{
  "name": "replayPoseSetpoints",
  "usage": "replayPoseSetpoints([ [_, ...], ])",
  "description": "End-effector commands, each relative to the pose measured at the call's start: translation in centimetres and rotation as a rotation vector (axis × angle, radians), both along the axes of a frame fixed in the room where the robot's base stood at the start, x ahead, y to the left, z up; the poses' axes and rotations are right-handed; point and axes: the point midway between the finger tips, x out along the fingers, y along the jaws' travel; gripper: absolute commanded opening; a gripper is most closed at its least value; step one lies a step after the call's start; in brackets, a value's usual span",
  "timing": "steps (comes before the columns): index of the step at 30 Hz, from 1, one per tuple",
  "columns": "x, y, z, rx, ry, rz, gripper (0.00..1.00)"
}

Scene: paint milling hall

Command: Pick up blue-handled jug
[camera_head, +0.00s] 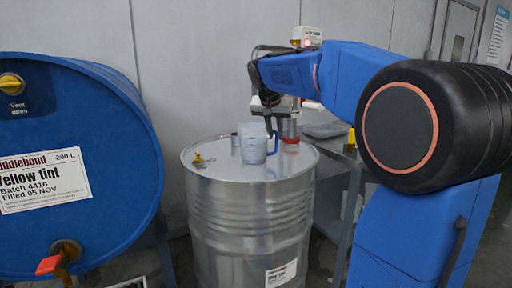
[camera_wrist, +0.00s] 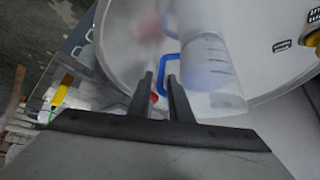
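The jug (camera_head: 252,145) is a translucent cup with a blue handle (camera_head: 273,143) on its right side. It stands upright on the lid of a steel drum (camera_head: 250,185). My gripper (camera_head: 268,122) points down just above the handle. In the wrist view, the jug (camera_wrist: 208,65) shows dark measuring marks, and its blue handle (camera_wrist: 163,74) appears at the fingertips. My gripper (camera_wrist: 160,80) is open there, with a gap between its fingers. One side of the handle shows in that gap; I cannot tell whether a finger touches it.
A yellow-capped bung (camera_head: 199,159) sits on the lid's left. A large blue drum (camera_head: 75,170) lies at left, with a red-handled tap (camera_head: 50,264). A metal side table (camera_head: 340,160) behind the drum's right holds a yellow item (camera_head: 350,138) and other things. A grey wall stands behind.

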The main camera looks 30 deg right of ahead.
Motion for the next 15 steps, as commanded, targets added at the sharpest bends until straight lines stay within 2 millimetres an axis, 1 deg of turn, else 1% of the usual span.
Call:
replayPoseSetpoints([
  [1, 0.1, -0.2, -0.4, 0.000, 0.001, -0.001, 0.18],
  [8, 0.6, -0.5, -1.1, 0.000, 0.000, 0.000, 0.18],
  [11, 1.1, -0.9, -1.9, 0.000, 0.001, -0.001, 0.18],
  [15, 2.0, -1.5, -3.6, 0.000, 0.003, -0.001, 0.18],
])
